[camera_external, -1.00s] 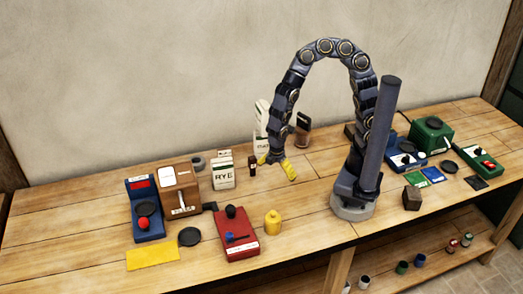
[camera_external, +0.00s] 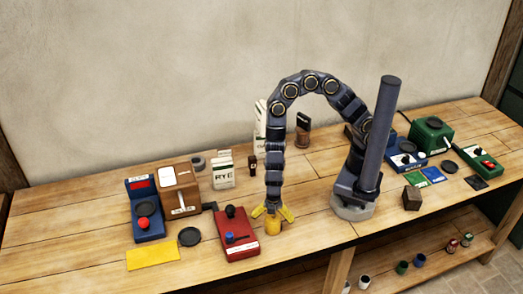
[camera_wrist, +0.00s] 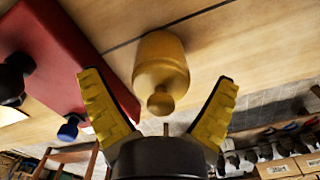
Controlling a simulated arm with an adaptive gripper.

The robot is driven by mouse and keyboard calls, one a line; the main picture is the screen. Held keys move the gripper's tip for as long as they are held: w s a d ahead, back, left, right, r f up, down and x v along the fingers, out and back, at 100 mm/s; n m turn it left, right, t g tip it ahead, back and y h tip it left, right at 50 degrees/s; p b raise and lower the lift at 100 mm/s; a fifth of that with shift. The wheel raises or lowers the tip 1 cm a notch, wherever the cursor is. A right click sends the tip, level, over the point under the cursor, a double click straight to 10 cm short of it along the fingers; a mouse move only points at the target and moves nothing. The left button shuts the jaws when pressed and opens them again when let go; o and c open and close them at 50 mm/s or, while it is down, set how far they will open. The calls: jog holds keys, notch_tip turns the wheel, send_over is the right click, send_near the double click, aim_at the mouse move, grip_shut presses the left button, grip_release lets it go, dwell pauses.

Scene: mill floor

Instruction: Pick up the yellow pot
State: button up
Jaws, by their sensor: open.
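The yellow pot (camera_external: 272,228) stands upright on the bench, just right of a red device. In the external view its top is partly hidden by my gripper (camera_external: 272,211), which points down directly over it with yellow fingers spread. In the wrist view the yellow pot (camera_wrist: 161,70) has a rounded body and a small knob. It lies between and ahead of the open fingers of my gripper (camera_wrist: 160,108). I see no finger touching it.
The red device (camera_external: 236,240) with black and blue knobs stands close on the left; it also shows in the wrist view (camera_wrist: 60,50). A black disc (camera_external: 189,236) and a yellow sheet (camera_external: 153,256) lie farther left. The bench's front edge is near.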

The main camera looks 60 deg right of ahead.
jog(key=shift+f, duration=0.75)
jog(key=shift+c, duration=0.2)
jog(key=c, duration=1.2)
jog(key=shift+o, duration=0.2)
jog(key=shift+r, duration=0.2)
